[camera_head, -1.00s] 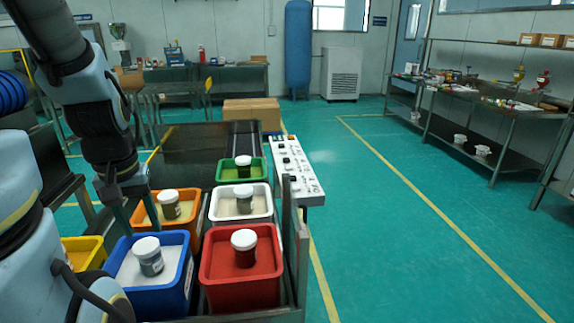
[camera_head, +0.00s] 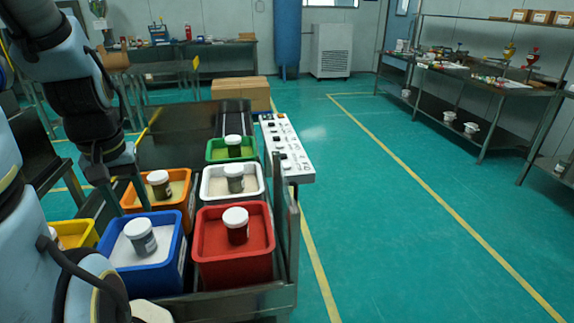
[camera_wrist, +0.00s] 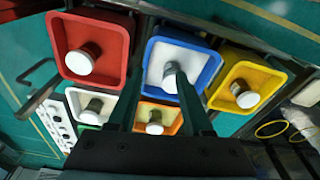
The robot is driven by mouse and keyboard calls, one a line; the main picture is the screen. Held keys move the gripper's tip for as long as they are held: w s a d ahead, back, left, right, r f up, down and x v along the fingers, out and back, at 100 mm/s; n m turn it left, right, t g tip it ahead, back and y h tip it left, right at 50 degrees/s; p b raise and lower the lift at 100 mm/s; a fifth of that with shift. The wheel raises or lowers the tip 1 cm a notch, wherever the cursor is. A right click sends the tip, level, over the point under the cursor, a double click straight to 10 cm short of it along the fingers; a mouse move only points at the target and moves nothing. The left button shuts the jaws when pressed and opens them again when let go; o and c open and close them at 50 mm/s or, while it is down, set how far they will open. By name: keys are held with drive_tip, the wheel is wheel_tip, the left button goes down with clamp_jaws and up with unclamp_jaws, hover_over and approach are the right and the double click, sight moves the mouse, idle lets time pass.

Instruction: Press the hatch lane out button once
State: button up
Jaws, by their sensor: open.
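The white control panel (camera_head: 285,150) stands to the right of the bins in the head view, with several small dark switches and buttons along its top. Its labels are too small to read, so I cannot tell which is the hatch lane out button. The panel also shows at the left edge of the wrist view (camera_wrist: 57,124). My gripper (camera_head: 128,202) is at the left, over the bins and well apart from the panel. In the wrist view its two fingers (camera_wrist: 156,78) are apart, with nothing between them.
A red bin (camera_head: 212,272), blue bin (camera_head: 140,282), white bin (camera_head: 206,196), orange bin (camera_head: 129,194), green bin (camera_head: 214,157) and yellow bin (camera_head: 88,240) each hold a lidded jar. A metal rail (camera_head: 293,235) separates bins and aisle. The right-hand floor is clear.

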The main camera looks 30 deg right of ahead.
drive_tip(key=shift+c, duration=0.2)
clamp_jaws()
idle(1.4)
